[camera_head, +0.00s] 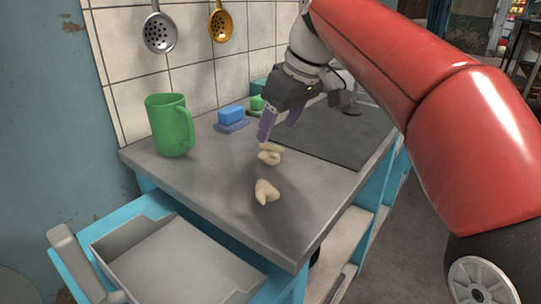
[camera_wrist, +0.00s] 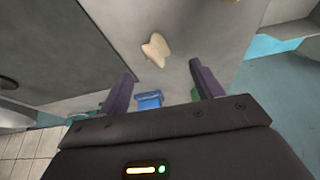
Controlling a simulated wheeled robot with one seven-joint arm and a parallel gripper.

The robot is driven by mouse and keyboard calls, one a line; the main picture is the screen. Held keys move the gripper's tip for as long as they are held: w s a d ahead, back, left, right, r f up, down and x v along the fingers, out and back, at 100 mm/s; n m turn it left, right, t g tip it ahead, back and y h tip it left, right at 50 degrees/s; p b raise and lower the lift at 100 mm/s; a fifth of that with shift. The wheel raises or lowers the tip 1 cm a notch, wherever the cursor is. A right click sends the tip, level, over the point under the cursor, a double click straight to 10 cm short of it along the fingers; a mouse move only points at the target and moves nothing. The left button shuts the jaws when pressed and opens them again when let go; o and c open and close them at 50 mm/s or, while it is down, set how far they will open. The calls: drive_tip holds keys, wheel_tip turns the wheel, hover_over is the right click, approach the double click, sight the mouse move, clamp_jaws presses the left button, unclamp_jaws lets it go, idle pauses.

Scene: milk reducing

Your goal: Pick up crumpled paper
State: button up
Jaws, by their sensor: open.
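One cream crumpled paper (camera_head: 270,154) lies on the grey countertop just below my gripper, and a second crumpled paper (camera_head: 266,192) lies nearer the counter's front edge. My gripper (camera_head: 279,128) points down with its purple fingers apart and empty, slightly above and behind the nearer-to-it paper. In the wrist view, one paper (camera_wrist: 156,49) shows beyond the open fingertips of my gripper (camera_wrist: 161,72), between their lines and apart from them. Only a sliver of something pale, likely the other paper, shows at that view's top edge.
A green mug (camera_head: 170,125) stands at the counter's left. A blue sponge (camera_head: 231,115) and a green item (camera_head: 257,102) sit near the tiled wall. A dark flat panel (camera_head: 335,135) covers the right of the counter. An open drawer (camera_head: 170,265) juts out below the front edge.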

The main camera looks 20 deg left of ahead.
sight(273, 146)
drive_tip(key=x, duration=0.2)
drive_tip(key=b+x, duration=0.1)
drive_tip(key=x, duration=0.3)
drive_tip(key=shift+w+d+f, duration=0.1)
drive_tip(key=shift+w+f, duration=0.1)
drive_tip(key=shift+f, duration=0.25)
drive_tip(key=c, duration=1.1)
